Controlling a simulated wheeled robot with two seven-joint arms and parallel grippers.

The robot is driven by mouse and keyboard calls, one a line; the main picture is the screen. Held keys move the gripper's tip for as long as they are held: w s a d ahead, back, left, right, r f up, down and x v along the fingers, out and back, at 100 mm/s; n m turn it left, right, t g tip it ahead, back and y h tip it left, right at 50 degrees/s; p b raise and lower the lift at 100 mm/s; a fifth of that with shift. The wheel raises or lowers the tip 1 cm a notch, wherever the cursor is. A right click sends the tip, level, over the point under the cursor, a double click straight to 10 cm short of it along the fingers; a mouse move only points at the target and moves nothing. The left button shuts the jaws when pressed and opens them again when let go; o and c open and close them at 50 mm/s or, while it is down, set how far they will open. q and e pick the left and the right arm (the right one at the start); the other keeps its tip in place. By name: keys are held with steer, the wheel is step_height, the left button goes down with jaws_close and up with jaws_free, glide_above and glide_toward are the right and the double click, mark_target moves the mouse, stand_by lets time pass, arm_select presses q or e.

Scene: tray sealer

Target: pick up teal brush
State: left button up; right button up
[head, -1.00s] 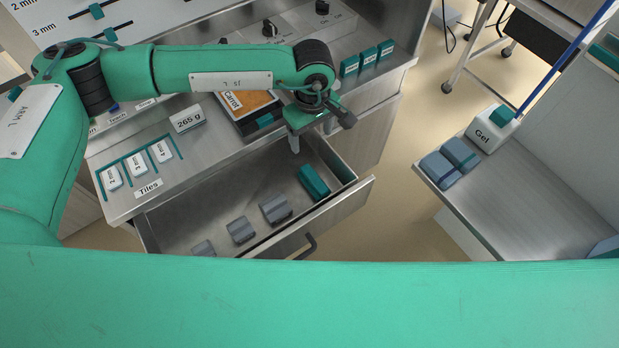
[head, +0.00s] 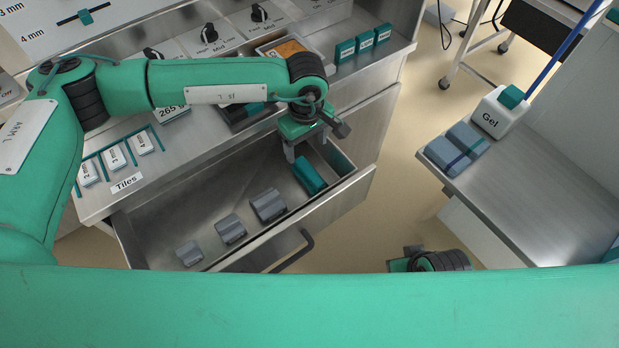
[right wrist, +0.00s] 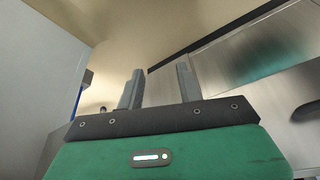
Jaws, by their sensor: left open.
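A teal block-shaped item (head: 309,175), which fits the teal brush, lies in the right end of the open drawer (head: 165,220), near its front wall. My left gripper (head: 306,148) is open and empty, pointing down over the drawer, just behind the teal item and apparently above it. I cannot tell the exact height gap. My right gripper shows in the right wrist view (right wrist: 160,85) with its two fingers apart and nothing between them. In the head view part of the right wrist shows at the lower right, over the floor.
Several grey blocks (head: 230,228) lie along the drawer front, left of the teal item.

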mark_target(308, 169)
arm_select(q)
step_height(308, 169, down, 7)
steer(key=shift+f, duration=0.2)
steer(key=shift+w+d+f, duration=0.1)
steer(key=shift+w+f, duration=0.05)
steer(key=shift+f, duration=1.3)
steer(key=shift+w+f, duration=0.1)
steer(key=shift+f, duration=1.35)
steer(key=c, duration=1.1)
arm_select(e)
steer(key=shift+s+r, duration=0.1)
steer(key=shift+r, duration=0.35)
